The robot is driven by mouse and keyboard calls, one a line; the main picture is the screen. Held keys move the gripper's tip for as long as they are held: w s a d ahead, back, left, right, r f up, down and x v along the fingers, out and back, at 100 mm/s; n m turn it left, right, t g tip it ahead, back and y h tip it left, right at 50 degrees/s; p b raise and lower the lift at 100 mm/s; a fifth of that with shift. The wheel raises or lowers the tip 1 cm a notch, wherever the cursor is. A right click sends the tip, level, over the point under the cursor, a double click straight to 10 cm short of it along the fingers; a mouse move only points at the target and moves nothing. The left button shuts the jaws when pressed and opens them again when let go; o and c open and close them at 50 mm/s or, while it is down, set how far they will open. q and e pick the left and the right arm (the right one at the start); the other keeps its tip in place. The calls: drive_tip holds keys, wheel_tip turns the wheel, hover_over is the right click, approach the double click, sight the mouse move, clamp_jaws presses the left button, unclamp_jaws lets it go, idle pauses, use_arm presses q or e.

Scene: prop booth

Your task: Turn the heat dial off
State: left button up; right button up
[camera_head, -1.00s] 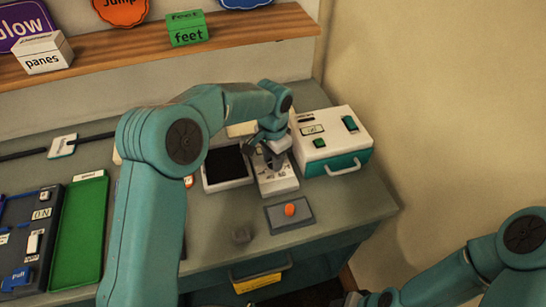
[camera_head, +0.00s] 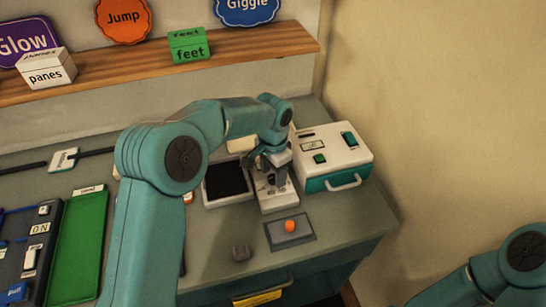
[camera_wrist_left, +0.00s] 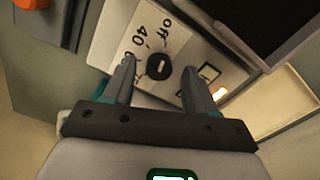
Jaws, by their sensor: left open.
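The heat dial (camera_wrist_left: 158,67) is a small black round knob on a white panel (camera_wrist_left: 108,40), with "off", "40" and other numbers printed around it. Its exact setting is hard to read. In the head view the white panel (camera_head: 284,203) stands on the counter, and my gripper hides most of the dial. My left gripper (camera_head: 268,184) is over the panel, pointing down. In the left wrist view its fingers (camera_wrist_left: 159,72) are apart, one on each side of the dial, with visible gaps. My right arm shows at the lower right; its gripper is out of frame.
A white and teal box (camera_head: 334,160) with a handle stands close right of the panel. A black-topped tray (camera_head: 206,203) is close left. A grey plate (camera_head: 305,238) with an orange button (camera_head: 290,226) lies in front. A lit orange lamp (camera_wrist_left: 219,94) is beside the dial.

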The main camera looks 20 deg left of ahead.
sight(273, 178)
use_arm(q)
wheel_tip(273, 178, up, 16)
idle(0.3)
drive_tip(key=shift+s, duration=0.15)
